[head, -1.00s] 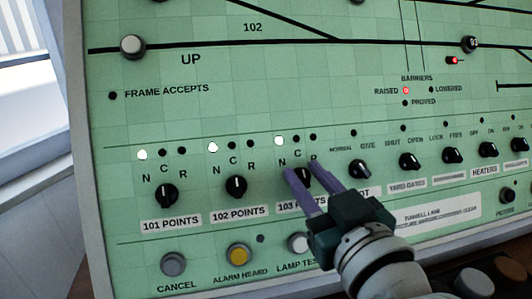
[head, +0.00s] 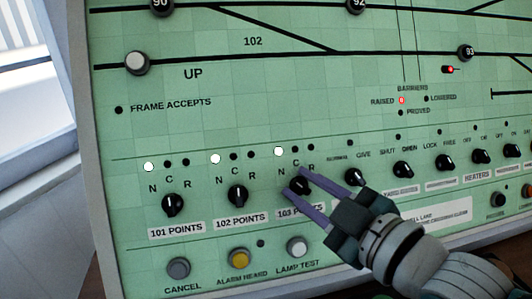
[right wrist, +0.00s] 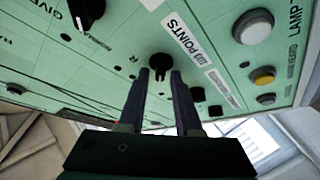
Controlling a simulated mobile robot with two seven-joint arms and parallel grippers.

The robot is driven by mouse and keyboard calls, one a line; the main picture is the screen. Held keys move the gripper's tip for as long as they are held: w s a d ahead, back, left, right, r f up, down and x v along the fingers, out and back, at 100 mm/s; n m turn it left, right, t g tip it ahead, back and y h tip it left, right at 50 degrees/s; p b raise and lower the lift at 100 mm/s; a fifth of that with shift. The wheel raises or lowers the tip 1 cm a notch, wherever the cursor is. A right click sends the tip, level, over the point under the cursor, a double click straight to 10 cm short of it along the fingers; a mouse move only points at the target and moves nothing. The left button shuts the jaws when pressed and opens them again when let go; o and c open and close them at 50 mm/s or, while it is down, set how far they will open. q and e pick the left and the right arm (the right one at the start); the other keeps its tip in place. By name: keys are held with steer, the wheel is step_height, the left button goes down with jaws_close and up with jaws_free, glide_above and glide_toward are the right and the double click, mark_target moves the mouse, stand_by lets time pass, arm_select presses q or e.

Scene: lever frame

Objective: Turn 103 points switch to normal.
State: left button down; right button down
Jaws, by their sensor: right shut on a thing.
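The 103 points switch (head: 301,186) is a black rotary knob above its "103 POINTS" label, with N, C and R marks over it. Its N lamp (head: 278,152) is lit white; its C and R lamps are dark. My right gripper (head: 293,183) has its two purple fingers shut on this knob, one on each side. The right wrist view shows the knob (right wrist: 160,63) between the fingertips (right wrist: 159,75). The fingers partly hide the knob, so I cannot tell exactly where its pointer stands. My left gripper is not in view.
The 102 points knob (head: 238,195) and 101 points knob (head: 173,205) are to the left, both with N lamps lit. The lamp test button (head: 297,247) is just below. More black knobs, including the yard gates knob (head: 403,169), stand to the right.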

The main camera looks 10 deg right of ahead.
stand_by(0.4)
steer(key=c, duration=0.9)
jaws_free()
steer(key=p+v, duration=0.1)
steer(key=v, duration=0.9)
steer(key=shift+p, duration=0.3)
